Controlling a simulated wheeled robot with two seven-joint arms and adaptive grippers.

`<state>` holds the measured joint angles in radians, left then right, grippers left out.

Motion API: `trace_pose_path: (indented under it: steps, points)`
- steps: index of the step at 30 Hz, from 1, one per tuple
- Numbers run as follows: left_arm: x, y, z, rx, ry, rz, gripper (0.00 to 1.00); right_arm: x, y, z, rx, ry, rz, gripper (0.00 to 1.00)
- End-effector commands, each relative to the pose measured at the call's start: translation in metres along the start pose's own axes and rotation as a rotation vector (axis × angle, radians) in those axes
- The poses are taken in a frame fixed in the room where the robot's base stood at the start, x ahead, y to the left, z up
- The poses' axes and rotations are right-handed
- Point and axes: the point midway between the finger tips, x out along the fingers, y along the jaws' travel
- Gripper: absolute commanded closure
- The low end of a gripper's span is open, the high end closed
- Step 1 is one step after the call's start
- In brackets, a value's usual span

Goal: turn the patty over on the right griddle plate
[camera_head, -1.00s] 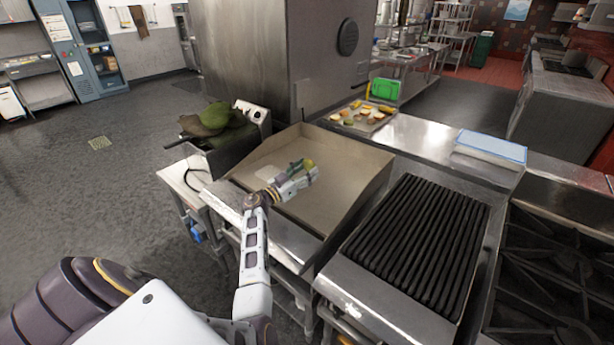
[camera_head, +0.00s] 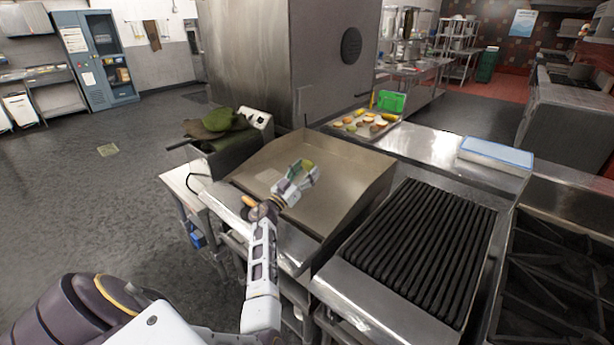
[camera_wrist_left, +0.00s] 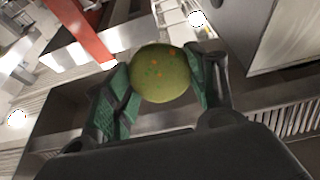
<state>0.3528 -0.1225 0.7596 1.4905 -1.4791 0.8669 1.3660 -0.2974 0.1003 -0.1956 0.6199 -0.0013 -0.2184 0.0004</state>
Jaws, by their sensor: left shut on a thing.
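The patty is a round green disc with orange specks, seen in the left wrist view (camera_wrist_left: 161,74). My left gripper (camera_wrist_left: 163,88) is shut on it, with a green-padded finger at each side. In the head view the left gripper (camera_head: 303,174) is over the flat griddle plate (camera_head: 346,170), and only a small yellow-green part of the patty (camera_head: 308,165) shows. The gripper looks raised above the plate, but its exact height is hard to tell. My right gripper is not in view.
A dark ribbed grill (camera_head: 425,245) stands right of the flat griddle, with burners (camera_head: 560,265) beyond. A food tray (camera_head: 362,124) and a blue-rimmed container (camera_head: 496,153) are on the rear counter. A fryer (camera_head: 232,150) with green cloth-like items stands left.

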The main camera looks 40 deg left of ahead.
Motion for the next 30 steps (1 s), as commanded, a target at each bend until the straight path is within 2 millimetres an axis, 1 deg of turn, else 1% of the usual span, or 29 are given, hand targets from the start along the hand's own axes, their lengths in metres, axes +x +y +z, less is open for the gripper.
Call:
trace_pose_path:
  steps: [1, 4, 12, 18, 27, 28, 30]
  points:
    - [-0.001, 0.001, 0.005, -0.001, -0.001, 0.001, 0.72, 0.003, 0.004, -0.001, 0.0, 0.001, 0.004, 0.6]
    - [-0.002, 0.002, 0.011, 0.0, -0.001, 0.001, 0.72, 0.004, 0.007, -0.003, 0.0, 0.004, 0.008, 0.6]
    - [-0.006, 0.006, 0.029, -0.001, -0.003, 0.002, 0.72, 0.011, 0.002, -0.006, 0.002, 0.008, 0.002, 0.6]
    - [-0.007, 0.007, 0.035, 0.0, -0.001, 0.002, 0.72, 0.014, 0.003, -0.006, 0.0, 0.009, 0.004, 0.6]
    - [-0.007, 0.008, 0.036, 0.0, -0.001, 0.002, 0.72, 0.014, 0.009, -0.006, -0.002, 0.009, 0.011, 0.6]
    - [-0.007, 0.008, 0.036, 0.0, -0.001, 0.002, 0.42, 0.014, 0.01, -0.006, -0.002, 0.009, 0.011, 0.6]
    - [-0.007, 0.008, 0.036, 0.0, -0.001, 0.002, 0.33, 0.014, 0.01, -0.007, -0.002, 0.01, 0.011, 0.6]
